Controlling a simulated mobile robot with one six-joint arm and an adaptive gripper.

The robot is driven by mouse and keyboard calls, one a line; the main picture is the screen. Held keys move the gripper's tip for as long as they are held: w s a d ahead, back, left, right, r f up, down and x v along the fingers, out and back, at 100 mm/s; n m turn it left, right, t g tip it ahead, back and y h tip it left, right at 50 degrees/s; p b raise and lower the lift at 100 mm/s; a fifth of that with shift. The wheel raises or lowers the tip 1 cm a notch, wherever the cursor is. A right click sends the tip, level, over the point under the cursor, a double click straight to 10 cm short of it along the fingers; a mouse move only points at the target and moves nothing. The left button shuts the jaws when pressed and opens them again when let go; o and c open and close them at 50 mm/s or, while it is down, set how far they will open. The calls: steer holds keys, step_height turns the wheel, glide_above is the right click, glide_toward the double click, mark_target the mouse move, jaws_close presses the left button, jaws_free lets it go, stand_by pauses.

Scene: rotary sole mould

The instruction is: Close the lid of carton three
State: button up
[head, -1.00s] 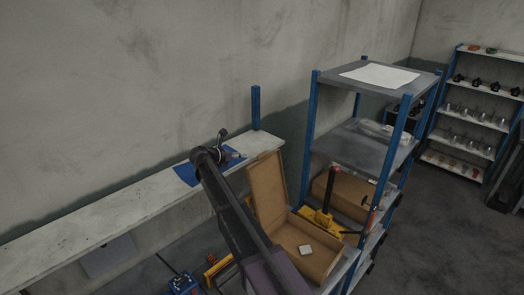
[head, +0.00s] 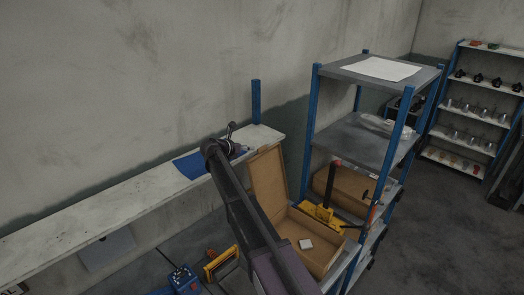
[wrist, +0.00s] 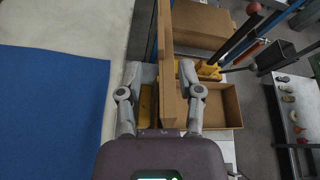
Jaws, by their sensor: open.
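An open brown carton (head: 322,258) stands right of my arm in the head view, its lid (head: 268,182) raised nearly upright on its left side. A small white item (head: 306,244) lies inside. I see no number on the carton. In the wrist view the lid (wrist: 166,50) appears edge-on as a long strip, and the carton's inside (wrist: 222,108) shows to its right. My gripper (wrist: 160,74) is open, with one finger on each side of the lid strip. I cannot tell whether either finger touches it. In the head view my arm hides part of the gripper.
A blue mat (head: 196,164) lies on the long pale shelf (head: 90,220) to the left. A blue-post rack (head: 365,140) with another carton (head: 345,190) stands behind on the right. A yellow tool with a dark upright handle (head: 320,212) is close beside the open carton.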

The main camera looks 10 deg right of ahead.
mark_target(262, 147)
steer(key=b+x, duration=0.3)
steer(key=x, duration=0.6)
steer(key=shift+c, duration=0.2)
jaws_close()
steer(key=shift+s, duration=0.1)
